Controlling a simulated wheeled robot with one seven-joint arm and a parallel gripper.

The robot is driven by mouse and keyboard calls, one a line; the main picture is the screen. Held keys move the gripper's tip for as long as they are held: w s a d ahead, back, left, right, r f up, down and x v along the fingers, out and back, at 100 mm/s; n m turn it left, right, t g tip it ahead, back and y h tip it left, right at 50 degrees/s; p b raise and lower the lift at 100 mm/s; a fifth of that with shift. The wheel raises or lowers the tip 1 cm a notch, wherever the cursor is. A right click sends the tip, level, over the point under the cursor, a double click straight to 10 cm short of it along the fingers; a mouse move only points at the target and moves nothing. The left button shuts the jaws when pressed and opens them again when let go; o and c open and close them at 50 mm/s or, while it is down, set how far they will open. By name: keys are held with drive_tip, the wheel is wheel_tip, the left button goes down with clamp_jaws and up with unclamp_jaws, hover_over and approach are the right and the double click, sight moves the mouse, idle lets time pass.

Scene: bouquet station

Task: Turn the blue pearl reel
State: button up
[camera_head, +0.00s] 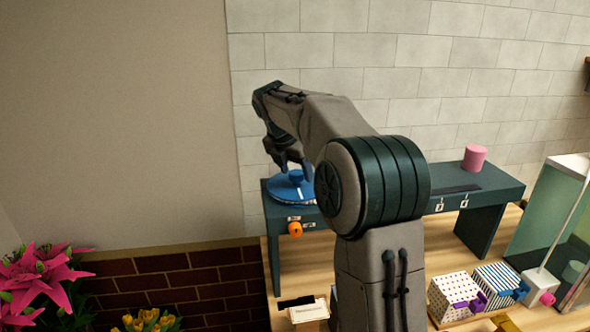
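The blue pearl reel (287,193) is a flat blue disc with a pale rim and a small raised blue knob (296,176). It sits at the left end of a dark teal raised shelf (490,181). My gripper (291,165) points down over the reel from above, with its dark fingers close to the knob. Whether the fingers touch the knob, and how far apart they are, I cannot tell. My arm hides the right part of the reel and the middle of the shelf.
A pink cylinder (474,158) stands on the shelf's right part. An orange knob (295,229) is on the shelf's front left. Patterned boxes (455,297) stand on the wooden table below, beside a glass case (555,215). Pink lilies (40,275) are at lower left.

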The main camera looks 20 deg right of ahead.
drive_tip(key=v, duration=1.4)
drive_tip(key=shift+f, duration=0.1)
drive_tip(key=s+f+m+y+b, duration=0.1)
drive_tip(key=s+f+m+b, duration=0.1)
drive_tip(key=s+f+m, duration=1)
drive_tip(key=s+a+f+m+t+y+b, duration=0.1)
drive_tip(key=s+f+m+y+b, duration=0.1)
drive_tip(key=s+f+m, duration=1.1)
drive_tip(key=s, duration=0.6)
drive_tip(key=shift+a+f+m+y, duration=0.15)
drive_tip(key=shift+f+m+y, duration=0.05)
drive_tip(key=shift+m+y, duration=0.1)
drive_tip(key=shift+s, duration=0.15)
